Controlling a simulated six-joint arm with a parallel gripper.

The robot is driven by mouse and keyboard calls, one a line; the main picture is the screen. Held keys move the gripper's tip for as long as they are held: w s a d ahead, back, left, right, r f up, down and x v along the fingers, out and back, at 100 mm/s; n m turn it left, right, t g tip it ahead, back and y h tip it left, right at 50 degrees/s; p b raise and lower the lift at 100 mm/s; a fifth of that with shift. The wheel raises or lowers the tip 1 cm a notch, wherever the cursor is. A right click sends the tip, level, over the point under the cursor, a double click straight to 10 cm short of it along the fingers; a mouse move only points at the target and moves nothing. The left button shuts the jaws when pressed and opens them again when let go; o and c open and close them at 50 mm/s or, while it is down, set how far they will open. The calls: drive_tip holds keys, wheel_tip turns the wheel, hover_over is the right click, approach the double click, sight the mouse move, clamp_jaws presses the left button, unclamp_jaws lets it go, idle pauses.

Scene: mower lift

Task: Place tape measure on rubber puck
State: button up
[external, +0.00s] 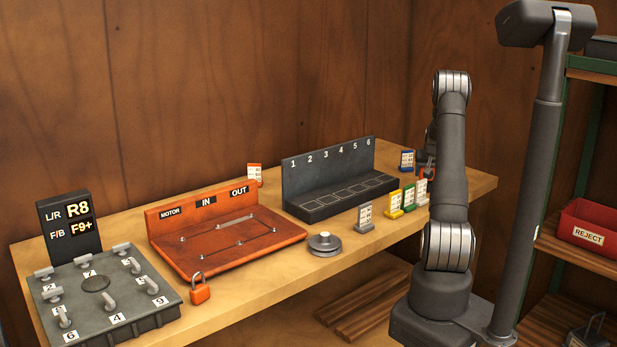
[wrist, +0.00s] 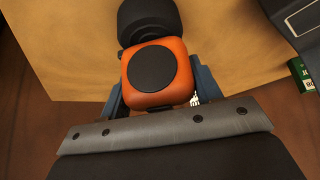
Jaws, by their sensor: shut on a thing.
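The tape measure (wrist: 160,72) is an orange rounded block with a black disc on its face. In the wrist view my gripper (wrist: 161,92) is shut on it, with a blue-grey finger on each side. A black rounded thing (wrist: 149,18), which looks like the rubber puck, lies just beyond the tape measure. I cannot tell whether the two touch or how high the tape measure is. In the external view my gripper is mostly hidden behind my arm at the bench's right end, and a bit of orange shows there.
Several coloured tags (external: 396,204) stand near the bench's front edge, beside a numbered dark rack (external: 335,185). A grey knobbed disc (external: 324,244), an orange tray (external: 225,240), a padlock (external: 200,290) and a grey peg box (external: 100,290) are further left. A red reject bin (external: 590,232) is at right.

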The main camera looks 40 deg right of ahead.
drive_tip(key=shift+f, duration=0.15)
drive_tip(key=o, duration=1.2)
drive_tip(key=shift+f, duration=0.1)
drive_tip(key=shift+c, duration=0.2)
drive_tip(key=shift+s+r, duration=0.1)
drive_tip(key=shift+r, duration=0.3)
drive_tip(key=v, duration=1.1)
drive_tip(key=shift+r, duration=0.2)
drive_tip(key=shift+s+a+f, duration=0.1)
